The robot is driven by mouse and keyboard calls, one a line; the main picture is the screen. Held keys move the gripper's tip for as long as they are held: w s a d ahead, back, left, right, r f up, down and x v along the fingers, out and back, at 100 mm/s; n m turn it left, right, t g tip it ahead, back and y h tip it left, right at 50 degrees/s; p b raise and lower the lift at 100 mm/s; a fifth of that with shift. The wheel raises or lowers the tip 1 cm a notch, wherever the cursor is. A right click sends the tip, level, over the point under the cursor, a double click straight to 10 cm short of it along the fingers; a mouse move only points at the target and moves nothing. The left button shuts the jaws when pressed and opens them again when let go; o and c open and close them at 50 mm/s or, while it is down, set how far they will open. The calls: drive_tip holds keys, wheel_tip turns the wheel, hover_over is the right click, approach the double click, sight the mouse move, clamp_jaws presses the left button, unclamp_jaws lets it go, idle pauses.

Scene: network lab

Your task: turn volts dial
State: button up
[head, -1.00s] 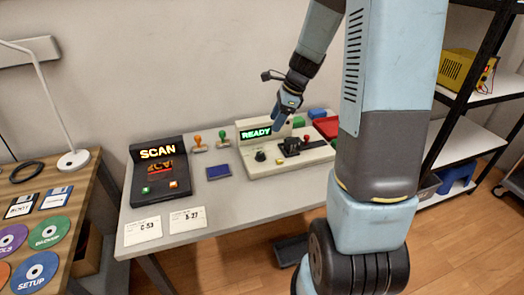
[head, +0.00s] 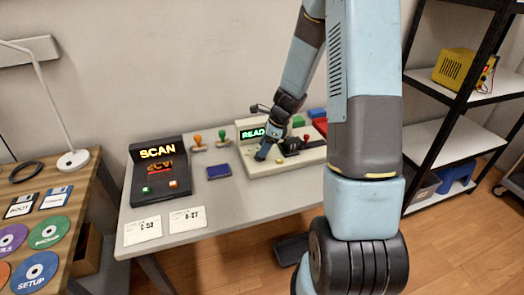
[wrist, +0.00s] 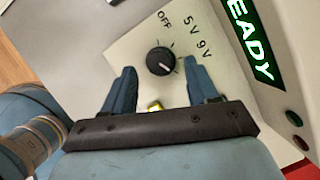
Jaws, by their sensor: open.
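The volts dial (wrist: 160,61) is a round black knob on a cream panel (wrist: 125,50), with OFF, 5V and 9V printed around it. Its exact pointer setting is hard to read. My gripper (wrist: 160,68) is open, with one blue finger on each side of the dial. Gaps show between the fingers and the knob, so it is not clamped. In the head view my gripper (head: 263,154) is low over the front left of the cream device (head: 262,170) and hides the dial. The device's green READY display (head: 253,133) is partly covered.
A small yellow button (wrist: 155,105) lies between my fingers near the palm. A black SCAN device (head: 160,180), two stamps and a blue pad (head: 218,172) stand to the left. A red-knobbed lever (head: 305,140) is to the right of my gripper.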

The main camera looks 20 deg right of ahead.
drive_tip(key=shift+x, duration=1.25)
drive_tip(key=c, duration=1)
